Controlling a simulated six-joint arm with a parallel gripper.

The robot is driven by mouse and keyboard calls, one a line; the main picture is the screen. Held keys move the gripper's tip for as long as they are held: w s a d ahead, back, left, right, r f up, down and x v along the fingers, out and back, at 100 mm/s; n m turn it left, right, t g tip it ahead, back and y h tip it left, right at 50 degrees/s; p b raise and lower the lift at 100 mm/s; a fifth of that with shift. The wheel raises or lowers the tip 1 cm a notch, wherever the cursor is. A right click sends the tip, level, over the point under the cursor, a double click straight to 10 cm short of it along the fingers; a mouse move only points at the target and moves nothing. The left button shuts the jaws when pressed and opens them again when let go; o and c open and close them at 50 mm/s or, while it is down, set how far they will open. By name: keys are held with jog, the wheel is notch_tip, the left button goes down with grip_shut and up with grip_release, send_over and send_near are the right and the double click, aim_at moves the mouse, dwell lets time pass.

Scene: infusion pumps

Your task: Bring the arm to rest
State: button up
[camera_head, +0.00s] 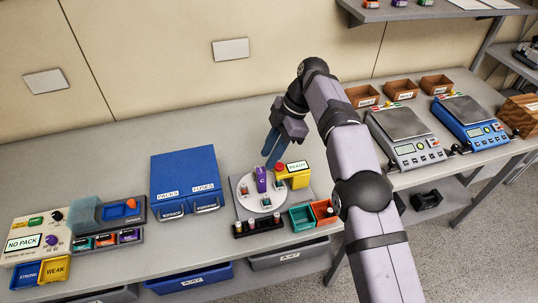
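My arm (360,190) reaches in from the lower right and bends at the elbow above the bench. My gripper (271,157) points down, its blue fingers just above and behind the round white turntable (245,202). Whether the fingers are apart is too small to tell, and I see nothing clearly held. On the turntable stands a purple block marked C (262,178). A yellow unit (298,180) with a red button and a READY display stands at its right, close to my gripper.
A pump reading NO PACK (25,241) stands at the left, with STRONG and WEAK bins (55,270). A blue PACKS/FUSES box (184,172) stands left of the turntable. Teal (300,218) and orange bins (323,211) sit in front. Scales (400,125) stand at the right.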

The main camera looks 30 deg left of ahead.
dwell(0.3)
jog(key=w+d+m+t+h, duration=0.1)
jog(key=w+d+m+t, duration=0.15)
jog(key=d+m, duration=1.6)
jog(key=s+d+f+m+h, duration=0.1)
jog(key=s+d+f+m, duration=0.2)
jog(key=s+d, duration=0.7)
jog(key=s+d+f+m+h, duration=0.1)
jog(key=s+d+f+m, duration=0.1)
jog(key=s+d+m, duration=0.3)
jog(key=s+d, duration=0.4)
jog(key=d, duration=0.6)
jog(key=shift+s+f+t, duration=0.35)
jog(key=shift+f, duration=0.05)
